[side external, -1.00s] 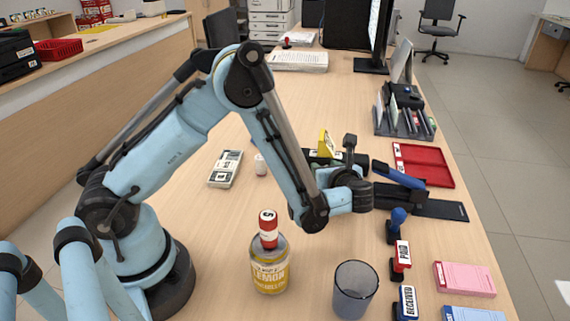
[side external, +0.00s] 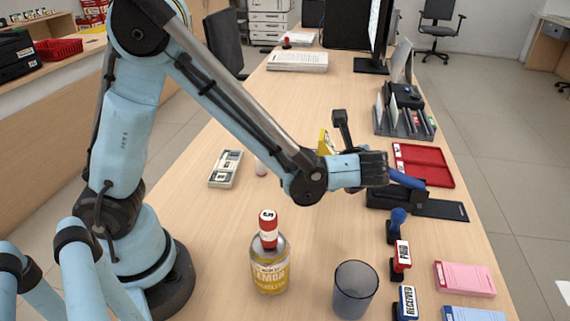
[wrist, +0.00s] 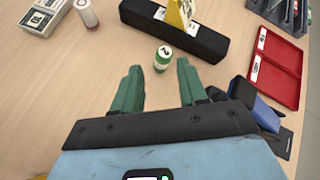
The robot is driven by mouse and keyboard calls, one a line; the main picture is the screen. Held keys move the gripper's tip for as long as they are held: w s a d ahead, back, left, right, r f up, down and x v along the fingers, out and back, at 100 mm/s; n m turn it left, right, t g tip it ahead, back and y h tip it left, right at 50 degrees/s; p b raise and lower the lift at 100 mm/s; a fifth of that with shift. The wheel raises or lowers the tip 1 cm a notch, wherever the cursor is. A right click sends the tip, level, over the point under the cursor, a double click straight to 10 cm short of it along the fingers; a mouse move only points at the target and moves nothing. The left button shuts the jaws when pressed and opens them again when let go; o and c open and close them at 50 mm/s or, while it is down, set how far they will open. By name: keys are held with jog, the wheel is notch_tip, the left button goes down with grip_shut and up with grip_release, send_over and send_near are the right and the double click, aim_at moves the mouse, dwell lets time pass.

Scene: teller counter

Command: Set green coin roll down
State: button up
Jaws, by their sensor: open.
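The green coin roll (wrist: 163,58), with a white end marked 2, stands upright on the counter in the wrist view. My gripper (wrist: 159,67) is open and empty, its two green fingers pointing towards the roll with one on either side in the picture. The roll looks apart from both fingers. In the side view my wrist and forearm hide the roll and the fingertips.
A black case (wrist: 175,25) with a yellow sign lies just beyond the roll. A red-and-white roll (wrist: 87,13) and a banknote tray (wrist: 45,15) are at left. A red tray (side external: 424,165), a lemon bottle (side external: 269,268) and a grey cup (side external: 355,290) also stand here.

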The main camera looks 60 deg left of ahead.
jog(key=s+a+r+n+t+h, duration=0.2)
jog(key=s+n+h, duration=0.7)
jog(key=n, duration=0.9)
notch_tip(320, 180, up, 3)
jog(key=shift+s+a+f+h, duration=0.15)
jog(key=shift+s+h, duration=0.15)
jog(key=shift+s, duration=0.4)
jog(key=o, duration=0.3)
jog(key=shift+s+n, duration=0.1)
jog(key=shift+n, duration=0.4)
